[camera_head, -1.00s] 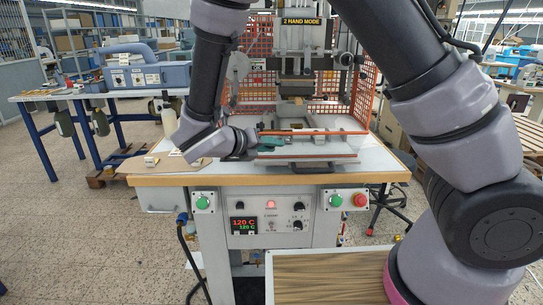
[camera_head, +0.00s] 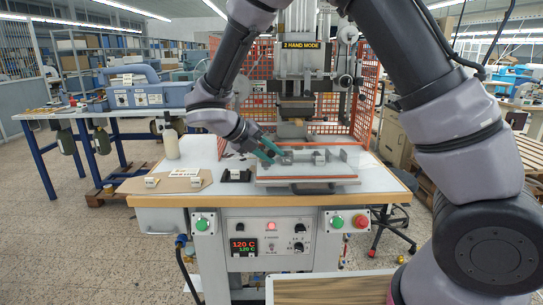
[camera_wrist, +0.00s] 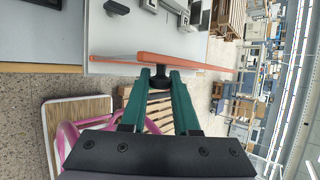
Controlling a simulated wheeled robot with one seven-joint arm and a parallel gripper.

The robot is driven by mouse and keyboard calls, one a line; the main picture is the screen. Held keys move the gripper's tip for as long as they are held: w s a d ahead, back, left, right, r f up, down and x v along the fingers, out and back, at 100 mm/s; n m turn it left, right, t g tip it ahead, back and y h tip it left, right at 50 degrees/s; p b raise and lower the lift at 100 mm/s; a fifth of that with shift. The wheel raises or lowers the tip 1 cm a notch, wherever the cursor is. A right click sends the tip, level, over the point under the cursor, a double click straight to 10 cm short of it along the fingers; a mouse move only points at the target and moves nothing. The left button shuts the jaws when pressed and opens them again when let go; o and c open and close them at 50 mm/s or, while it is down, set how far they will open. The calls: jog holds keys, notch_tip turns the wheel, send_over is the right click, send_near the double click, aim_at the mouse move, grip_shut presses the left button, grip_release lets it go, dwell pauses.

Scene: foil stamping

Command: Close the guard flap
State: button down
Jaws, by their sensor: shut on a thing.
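In the wrist view, my gripper (camera_wrist: 158,72) has its two green fingers on a black knob (camera_wrist: 160,82). The knob sits at the orange bar of the guard flap (camera_wrist: 200,64), which crosses the picture nearly edge-on just beyond the fingertips. In the head view, my gripper (camera_head: 272,152) reaches down from the left to the left part of the press's work area, fingers slanting down to the right. The knob is too small to make out there. The flap's outline and angle cannot be told clearly in the head view.
The press head (camera_head: 298,105) hangs above the grey fixture (camera_head: 310,181). Orange mesh guards (camera_head: 368,85) stand at the sides and back. Loose small parts lie on a brown sheet (camera_head: 160,191) at the left of the white table. My arm spans the top and right.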

jog(key=c, duration=0.7)
grip_release()
jog(key=v, duration=1.1)
